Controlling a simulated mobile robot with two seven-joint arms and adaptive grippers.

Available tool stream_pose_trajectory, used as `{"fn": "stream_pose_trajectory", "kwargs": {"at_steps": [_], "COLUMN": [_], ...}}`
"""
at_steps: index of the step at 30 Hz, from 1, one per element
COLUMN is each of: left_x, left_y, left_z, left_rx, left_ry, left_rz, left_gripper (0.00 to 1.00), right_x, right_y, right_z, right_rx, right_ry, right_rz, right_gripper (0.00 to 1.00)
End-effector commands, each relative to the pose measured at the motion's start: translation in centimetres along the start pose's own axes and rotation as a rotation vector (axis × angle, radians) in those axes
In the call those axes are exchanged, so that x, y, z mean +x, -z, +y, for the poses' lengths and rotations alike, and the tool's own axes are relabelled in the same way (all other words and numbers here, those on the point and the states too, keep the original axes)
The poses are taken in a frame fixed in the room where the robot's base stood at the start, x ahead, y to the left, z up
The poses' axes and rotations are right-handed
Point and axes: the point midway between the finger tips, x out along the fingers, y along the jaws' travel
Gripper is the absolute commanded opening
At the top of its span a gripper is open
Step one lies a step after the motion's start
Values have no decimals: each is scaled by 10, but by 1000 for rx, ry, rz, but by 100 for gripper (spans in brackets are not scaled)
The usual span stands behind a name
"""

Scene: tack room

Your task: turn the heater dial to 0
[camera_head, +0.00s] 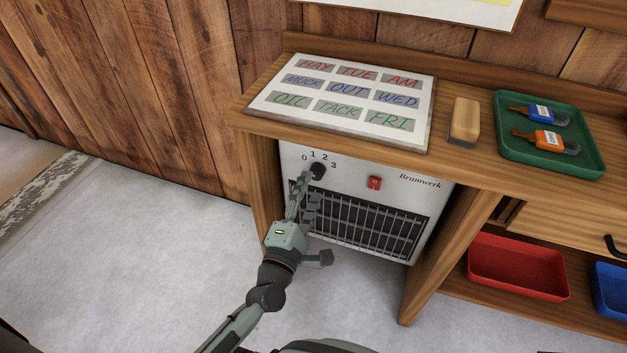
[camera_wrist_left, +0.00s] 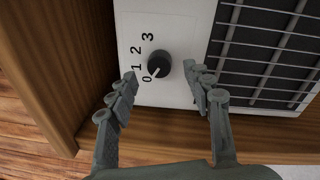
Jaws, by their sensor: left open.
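The heater (camera_head: 300,152) is a white panel with a dark grille under the bench top. Its black dial (camera_head: 318,170) is at the panel's upper left, partly covered by my gripper in the head view. In the left wrist view the dial (camera_wrist_left: 159,64) shows fully, and its white pointer line points toward the 0. The numbers 0, 1, 2 and 3 curve around it. My left gripper (camera_head: 309,187) is open in front of the panel. In the wrist view its fingertips (camera_wrist_left: 160,77) are on either side of the dial with gaps, apart from it. My right gripper is not in view.
A red switch (camera_head: 374,183) is right of the dial. A red bin (camera_head: 517,269) and a blue bin (camera_head: 611,284) are below right.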

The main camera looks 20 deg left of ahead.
Motion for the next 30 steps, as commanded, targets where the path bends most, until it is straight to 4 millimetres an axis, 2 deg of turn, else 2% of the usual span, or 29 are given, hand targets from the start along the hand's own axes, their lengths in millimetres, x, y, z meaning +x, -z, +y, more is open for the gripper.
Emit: {"fn": "stream_pose_trajectory", "kwargs": {"at_steps": [1, 6, 12, 18, 30], "left_x": [-13, -49, -75, -81, -81], "left_y": [0, 0, 0, 0, 0], "left_z": [-2, -1, 0, 0, 0], "left_rx": [1, 1, 2, 0, 0], "left_ry": [5, 4, 2, 0, 0], "left_rz": [-1, -1, 0, 0, 0], "left_gripper": [51, 51, 51, 51, 51], "right_x": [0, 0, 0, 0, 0], "right_y": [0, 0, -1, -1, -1], "right_z": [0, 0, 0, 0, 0], "right_rx": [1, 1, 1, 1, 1], "right_ry": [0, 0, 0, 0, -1], "right_rz": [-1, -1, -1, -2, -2], "right_gripper": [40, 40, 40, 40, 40]}}
